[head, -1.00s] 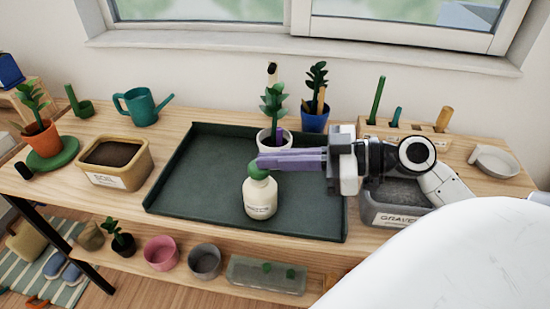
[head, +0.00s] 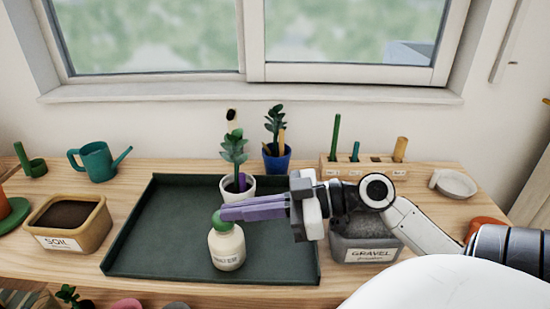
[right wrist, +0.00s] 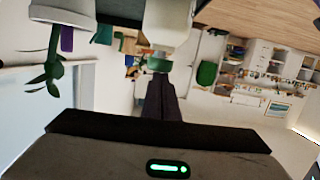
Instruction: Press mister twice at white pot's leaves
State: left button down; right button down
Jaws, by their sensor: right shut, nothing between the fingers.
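The mister (head: 227,248), a cream bottle with a green top (head: 218,220), stands upright on the dark green tray. The white pot (head: 246,191) with its green leaves (head: 233,150) stands behind it at the tray's back edge. My right gripper (head: 224,212) is shut and empty, its purple fingers reaching left with the tips at the mister's top; whether they touch it is unclear. In the right wrist view, the fingers (right wrist: 162,92) point at the green top (right wrist: 158,65), with the mister's body (right wrist: 168,22) beyond and the leaves (right wrist: 50,72) to the left. My left gripper is out of view.
The tray (head: 150,235) is otherwise bare at left. A soil tub (head: 88,233) and teal watering can (head: 95,160) stand left. A blue pot (head: 277,161) stands behind the tray. A gravel tub (head: 368,250) sits under my right arm; a tool rack (head: 365,167) and white dish (head: 455,184) are back right.

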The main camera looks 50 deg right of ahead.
jog(key=s+d+r, duration=0.6)
jog(key=s, duration=0.1)
jog(key=shift+s+d, duration=0.2)
jog(key=shift+s, duration=0.15)
dwell(1.0)
dwell(3.2)
